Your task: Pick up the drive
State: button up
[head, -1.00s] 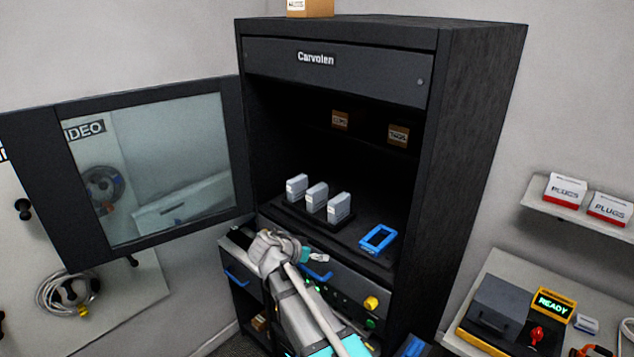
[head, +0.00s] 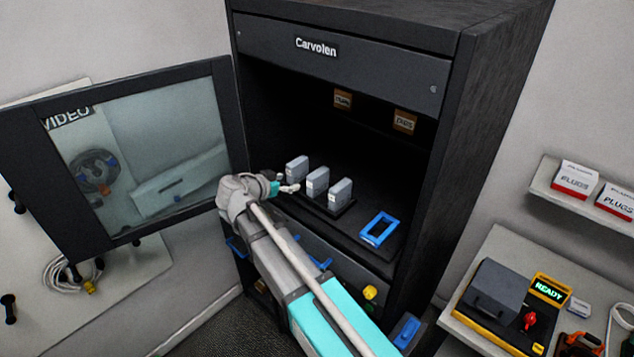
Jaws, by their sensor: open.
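Three grey drives stand upright in a row on a dark holder (head: 322,207) inside the open black cabinet: a left drive (head: 297,170), a middle drive (head: 317,182) and a right drive (head: 340,192). The task does not say which one is meant. My gripper (head: 292,188) is at the cabinet opening, in front of the left and middle drives. It is open and small in view. I cannot tell whether its fingers touch a drive.
A blue frame (head: 379,230) lies on the shelf right of the drives. The cabinet's glass door (head: 150,160) stands open at left. Cabinet walls bound the opening. A side bench (head: 495,250) at right holds a box with a READY display (head: 549,289).

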aim_at(308, 178)
jog(key=shift+w, duration=0.1)
jog(key=b+x, duration=0.3)
jog(key=x, duration=0.4)
jog(key=shift+w+d+f, duration=0.2)
jog(key=shift+f, duration=0.1)
jog(key=shift+w+d+f, duration=0.1)
jog(key=shift+w+d, duration=0.2)
jog(key=shift+b+x, duration=1.25)
jog(key=shift+x, duration=1.3)
jog(key=shift+s+d+f, duration=0.1)
jog(key=shift+s+d, duration=0.05)
jog(key=shift+s, duration=0.05)
grip_shut()
